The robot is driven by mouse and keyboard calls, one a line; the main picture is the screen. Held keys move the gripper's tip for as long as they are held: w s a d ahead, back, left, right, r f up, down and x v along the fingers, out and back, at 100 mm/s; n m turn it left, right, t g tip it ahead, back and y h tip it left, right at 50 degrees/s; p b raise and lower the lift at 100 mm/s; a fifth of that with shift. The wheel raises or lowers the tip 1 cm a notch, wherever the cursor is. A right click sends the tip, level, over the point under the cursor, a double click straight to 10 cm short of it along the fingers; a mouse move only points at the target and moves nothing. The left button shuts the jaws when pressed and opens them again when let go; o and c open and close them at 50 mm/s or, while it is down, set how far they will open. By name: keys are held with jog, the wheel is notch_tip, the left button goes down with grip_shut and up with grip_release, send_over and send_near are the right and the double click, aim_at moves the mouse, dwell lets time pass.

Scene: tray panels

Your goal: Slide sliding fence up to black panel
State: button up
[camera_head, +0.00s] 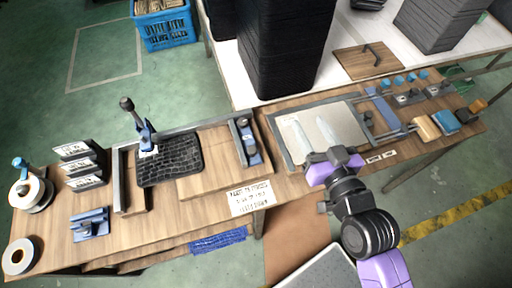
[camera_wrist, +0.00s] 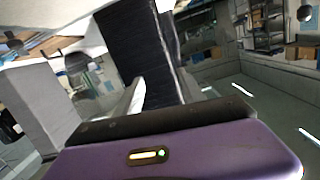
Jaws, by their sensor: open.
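The black panel (camera_head: 170,166) lies flat on the wooden board at the left station, close to the grey left rail (camera_head: 122,180). What looks like the sliding fence (camera_head: 249,142), a grey bar with a blue block on it, stands at the board's right side. Bare wood separates it from the panel. My gripper (camera_head: 311,128) is open and empty, its pale fingers over the light panel right of the fence. The wrist view shows my purple gripper body and parts of the fingers (camera_wrist: 136,97), but neither the fence nor the black panel on the board.
A toggle clamp (camera_head: 146,138) with an upright lever stands at the panel's back edge. The light panel (camera_head: 345,125) lies in a grey frame below my gripper. Tall black stacks (camera_head: 285,50) stand behind on a white table. Several small blocks (camera_head: 425,127) lie to the right.

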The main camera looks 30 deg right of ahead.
jog(key=w+d+f+n+g+y, duration=0.15)
jog(key=w+d, duration=0.25)
jog(key=w, duration=0.5)
jog(key=n+g+y+b, duration=0.2)
jog(key=n+g+y, duration=0.75)
jog(key=n, duration=0.45)
send_near(252, 149)
jog(key=f, duration=0.1)
jog(key=shift+m+t+y, duration=0.25)
jog(key=shift+t+y, duration=0.05)
jog(key=shift+p+x, duration=0.45)
jog(key=shift+x, duration=3.4)
jog(key=shift+s, duration=0.1)
grip_shut()
